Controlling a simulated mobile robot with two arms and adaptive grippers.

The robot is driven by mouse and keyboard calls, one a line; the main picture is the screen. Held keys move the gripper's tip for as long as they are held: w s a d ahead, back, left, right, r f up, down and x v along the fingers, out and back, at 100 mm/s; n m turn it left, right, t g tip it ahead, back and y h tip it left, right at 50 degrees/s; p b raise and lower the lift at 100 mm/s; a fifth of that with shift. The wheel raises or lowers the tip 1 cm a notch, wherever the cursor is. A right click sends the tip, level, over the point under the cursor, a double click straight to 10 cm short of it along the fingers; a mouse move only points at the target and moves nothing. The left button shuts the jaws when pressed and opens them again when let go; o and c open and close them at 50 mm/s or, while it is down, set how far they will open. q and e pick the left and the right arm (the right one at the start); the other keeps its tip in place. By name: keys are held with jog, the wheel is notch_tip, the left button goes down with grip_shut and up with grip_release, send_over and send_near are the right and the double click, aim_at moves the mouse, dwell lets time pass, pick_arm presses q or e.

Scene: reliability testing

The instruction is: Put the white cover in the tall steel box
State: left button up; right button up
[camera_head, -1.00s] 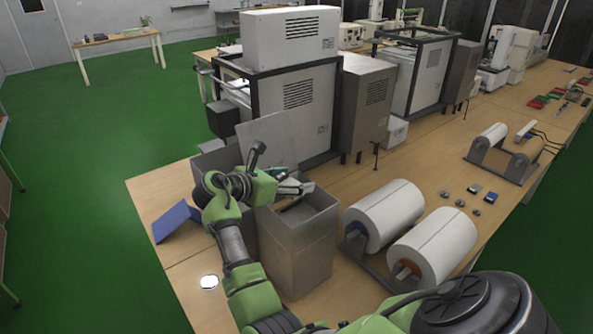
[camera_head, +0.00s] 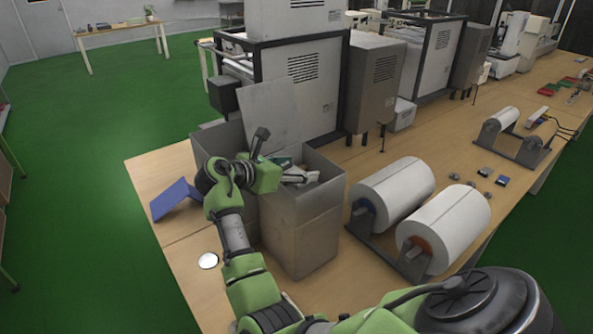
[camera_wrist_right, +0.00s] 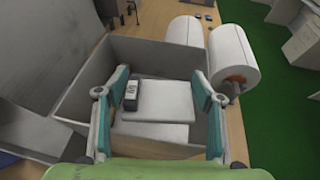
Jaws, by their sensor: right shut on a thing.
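The tall steel box (camera_head: 300,235) is grey and open-topped and stands upright on the table. My right gripper (camera_head: 300,177) is at its mouth, with the fingers down inside the rim. In the right wrist view the gripper (camera_wrist_right: 155,98) has its fingers wide apart, on the two sides of a flat white piece, which I take for the white cover (camera_wrist_right: 165,103). The box's walls (camera_wrist_right: 150,55) surround it. A small black-and-white block (camera_wrist_right: 131,96) shows at the cover's left edge. How far the cover is above the box floor is unclear. My left gripper is not in view.
Two white rolls on a stand (camera_head: 442,230) are right of the box. A grey bin with a raised lid (camera_head: 270,115) adjoins it behind and left. A blue angled piece (camera_head: 177,198) and a white disc (camera_head: 208,261) lie left. Large machines (camera_head: 300,85) stand behind.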

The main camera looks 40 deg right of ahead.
aim_at(297, 172)
jog(key=o, duration=1.2)
jog(key=shift+c, duration=0.2)
notch_tip(297, 172, up, 10)
jog(key=shift+f, duration=0.1)
dwell(0.4)
